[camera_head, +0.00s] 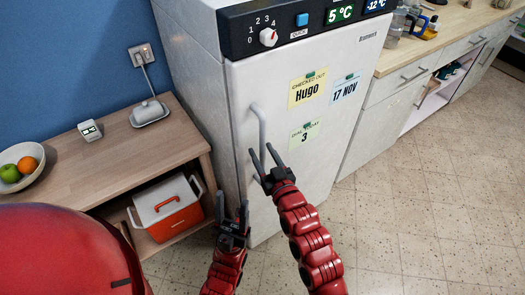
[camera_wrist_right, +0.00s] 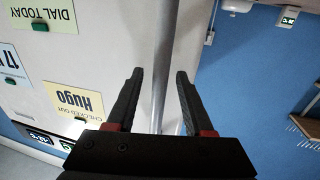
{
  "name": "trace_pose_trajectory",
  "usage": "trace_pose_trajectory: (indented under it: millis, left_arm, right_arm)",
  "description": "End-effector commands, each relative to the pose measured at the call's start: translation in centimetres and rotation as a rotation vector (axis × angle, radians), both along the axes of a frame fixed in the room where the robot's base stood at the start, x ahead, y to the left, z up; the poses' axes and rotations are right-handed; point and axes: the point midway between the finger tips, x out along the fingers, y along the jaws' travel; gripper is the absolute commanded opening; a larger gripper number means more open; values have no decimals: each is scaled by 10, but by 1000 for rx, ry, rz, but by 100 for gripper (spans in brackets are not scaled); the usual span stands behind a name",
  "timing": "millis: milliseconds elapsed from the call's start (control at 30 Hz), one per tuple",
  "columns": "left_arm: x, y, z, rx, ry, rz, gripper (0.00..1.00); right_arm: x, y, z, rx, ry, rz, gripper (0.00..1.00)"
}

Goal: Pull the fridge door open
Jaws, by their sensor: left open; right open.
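The white fridge door (camera_head: 345,115) looks shut, with a grey vertical bar handle (camera_head: 261,118) near its left edge. My right gripper (camera_head: 261,148) is open at the lower part of the handle. In the right wrist view the handle bar (camera_wrist_right: 165,45) runs between the two open fingers of the right gripper (camera_wrist_right: 160,73), with gaps beside it; how deep it sits between them is hard to tell. My left gripper (camera_head: 234,198) is open and empty, low in front of the fridge's lower left corner, touching nothing I can see.
A wooden side table (camera_head: 150,150) stands left of the fridge, with an orange-and-white cooler (camera_head: 165,208) on its lower shelf and a fruit bowl (camera_head: 22,165) on top. A counter with drawers (camera_head: 400,85) stands to the right. The tiled floor (camera_head: 430,220) at right is clear.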

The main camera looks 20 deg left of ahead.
Motion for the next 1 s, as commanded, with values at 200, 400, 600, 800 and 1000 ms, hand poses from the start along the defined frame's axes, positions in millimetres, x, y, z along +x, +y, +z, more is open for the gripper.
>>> trace_pose_trajectory:
  millis: [200,400,600,800,1000]
  left_arm:
    - [0,0,0,0,0,0,50]
    - [0,0,0,0,0,0,50]
    - [0,0,0,0,0,0,50]
    - [0,0,0,0,0,0,50]
    - [0,0,1,0,0,0,50]
  right_arm:
    - [3,2,-1,-1,2,-1,52]
    - [3,2,-1,-1,2,-1,40]
    - [3,2,-1,-1,2,-1,4]
    - [3,2,-1,-1,2,-1,0]
    - [3,2,-1,-1,2,-1,0]
